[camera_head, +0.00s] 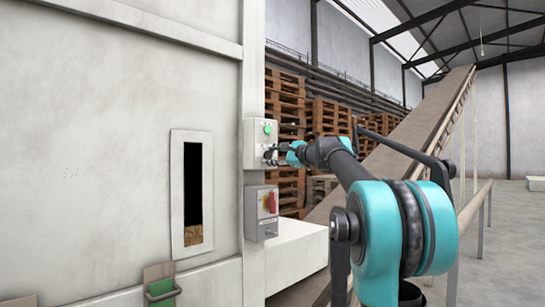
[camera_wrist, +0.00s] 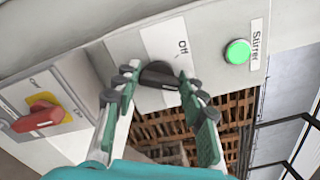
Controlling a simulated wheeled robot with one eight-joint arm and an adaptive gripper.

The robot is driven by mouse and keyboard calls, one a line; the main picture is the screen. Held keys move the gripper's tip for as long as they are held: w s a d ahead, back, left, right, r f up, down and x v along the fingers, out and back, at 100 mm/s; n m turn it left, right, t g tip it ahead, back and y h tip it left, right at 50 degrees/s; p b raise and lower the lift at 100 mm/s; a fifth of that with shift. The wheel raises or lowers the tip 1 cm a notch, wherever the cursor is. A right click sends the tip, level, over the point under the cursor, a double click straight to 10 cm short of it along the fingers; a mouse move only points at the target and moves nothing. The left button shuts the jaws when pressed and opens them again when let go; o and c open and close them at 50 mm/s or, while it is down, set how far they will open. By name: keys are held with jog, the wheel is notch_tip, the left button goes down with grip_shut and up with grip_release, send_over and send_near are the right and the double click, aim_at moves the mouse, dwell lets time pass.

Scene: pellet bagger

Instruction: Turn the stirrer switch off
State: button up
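The stirrer switch is a black rotary knob (camera_wrist: 160,76) on a grey box (camera_head: 257,135) fixed to the machine's edge. A bright green lamp (camera_wrist: 238,52) sits on the same box, beside a "Stirrer" label (camera_wrist: 259,44). The lamp also shows in the head view (camera_head: 267,128). In the head view my gripper hides most of the knob.
A second box with a red and yellow rotary switch (camera_head: 269,203) is just below; it shows at left in the wrist view (camera_wrist: 40,118). A white block (camera_head: 300,250) stands below right. Pallet stacks (camera_head: 328,118) and an inclined conveyor (camera_head: 430,115) are behind.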

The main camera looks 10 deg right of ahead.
jog(key=c, duration=0.5)
jog(key=shift+o, duration=0.2)
jog(key=shift+n, duration=0.3)
jog(key=n, duration=0.5)
jog(key=shift+f, duration=0.15)
jog(key=n, duration=0.6)
jog(key=shift+f, duration=0.1)
jog(key=shift+n, duration=0.3)
jog(key=o, duration=1.2)
jog(key=shift+c, duration=0.2)
